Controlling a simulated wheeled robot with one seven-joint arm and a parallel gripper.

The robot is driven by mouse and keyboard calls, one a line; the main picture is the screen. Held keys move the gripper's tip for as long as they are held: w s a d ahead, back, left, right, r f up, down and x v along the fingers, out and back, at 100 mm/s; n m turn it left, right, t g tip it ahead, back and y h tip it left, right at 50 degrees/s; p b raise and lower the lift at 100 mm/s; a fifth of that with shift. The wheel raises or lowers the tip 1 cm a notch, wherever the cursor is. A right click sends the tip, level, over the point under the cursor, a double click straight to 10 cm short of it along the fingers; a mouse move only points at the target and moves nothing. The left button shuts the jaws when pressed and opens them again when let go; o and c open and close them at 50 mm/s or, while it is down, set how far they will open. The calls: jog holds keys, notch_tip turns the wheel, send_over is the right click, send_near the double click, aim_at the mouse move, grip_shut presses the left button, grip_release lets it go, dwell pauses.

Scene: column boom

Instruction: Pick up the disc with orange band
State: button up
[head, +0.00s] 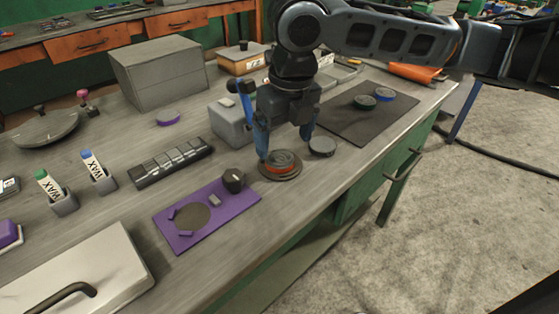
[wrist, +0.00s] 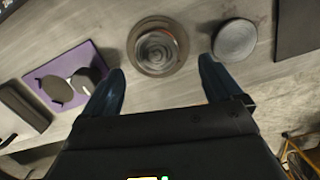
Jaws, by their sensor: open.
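The disc with orange band (head: 281,161) rests on a round brown base on the grey workbench, near its front edge. In the wrist view the disc (wrist: 157,48) shows from above as concentric rings, ahead of the fingertips and between their lines. My gripper (head: 286,146) is open with its blue fingers pointing down, one on either side of the disc in the head view. In the wrist view my gripper (wrist: 160,78) has nothing between its fingers. Whether a finger touches the disc or its base cannot be told.
A plain grey disc (head: 322,146) lies close on the right. A purple panel (head: 207,213) with a black knob (head: 233,180) lies on the left. A dark mat (head: 350,128) holds green- and blue-banded discs. A grey box (head: 231,124) stands behind my gripper.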

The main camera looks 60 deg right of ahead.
aim_at(280, 158)
jog(key=f, duration=0.2)
jog(key=w+f, duration=0.1)
jog(key=f, duration=0.1)
jog(key=shift+f, duration=0.2)
jog(key=c, duration=1.5)
jog(key=shift+r, duration=0.15)
jog(key=shift+c, duration=0.2)
